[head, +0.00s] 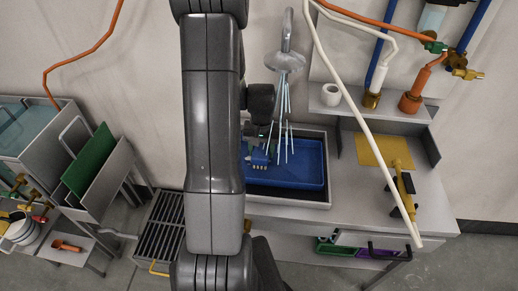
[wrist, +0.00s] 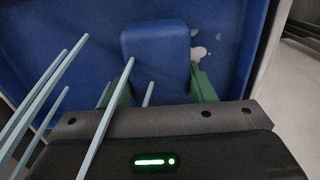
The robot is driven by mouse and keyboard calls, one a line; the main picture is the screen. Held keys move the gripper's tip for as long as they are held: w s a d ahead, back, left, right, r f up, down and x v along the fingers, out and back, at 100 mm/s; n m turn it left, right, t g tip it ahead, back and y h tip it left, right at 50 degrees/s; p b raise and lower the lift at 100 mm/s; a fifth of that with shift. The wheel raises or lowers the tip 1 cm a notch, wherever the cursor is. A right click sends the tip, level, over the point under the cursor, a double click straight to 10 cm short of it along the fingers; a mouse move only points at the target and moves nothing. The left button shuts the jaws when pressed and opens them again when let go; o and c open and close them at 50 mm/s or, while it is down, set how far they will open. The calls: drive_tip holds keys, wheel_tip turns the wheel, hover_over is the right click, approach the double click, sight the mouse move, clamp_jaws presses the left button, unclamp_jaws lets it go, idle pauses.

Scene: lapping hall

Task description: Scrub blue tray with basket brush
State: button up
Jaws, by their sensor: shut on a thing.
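The blue tray (head: 300,174) lies in a grey sink under a running shower head. It fills much of the wrist view (wrist: 75,40), with pale patches (wrist: 197,52) right of the block. My gripper (head: 260,153) is over the left part of the tray, partly behind my arm. In the wrist view its green fingers (wrist: 163,90) are shut on a blue block, which I take to be the brush (wrist: 157,44).
The shower head (head: 285,62) drops pale water streams beside my gripper. A grey counter (head: 350,195) with a yellow plate (head: 382,150) is to the right. A white hose (head: 362,120) hangs across it. A rack with a green board (head: 90,160) and a slatted grate (head: 158,235) stand left.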

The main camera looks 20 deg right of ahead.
sight(262, 147)
drive_tip(key=shift+s+f, duration=0.15)
drive_tip(key=shift+r+p, duration=2.05)
drive_tip(key=shift+r, duration=1)
wheel_tip(262, 147, up, 2)
drive_tip(key=shift+r+p, duration=0.1)
drive_tip(key=shift+p, duration=0.65)
drive_tip(key=shift+w+d+r+p, duration=0.2)
drive_tip(key=shift+w+r+p, duration=0.2)
drive_tip(key=shift+r, duration=0.3)
wheel_tip(262, 147, down, 3)
drive_tip(key=b, duration=0.3)
drive_tip(key=shift+s, duration=0.15)
drive_tip(key=shift+a, duration=0.15)
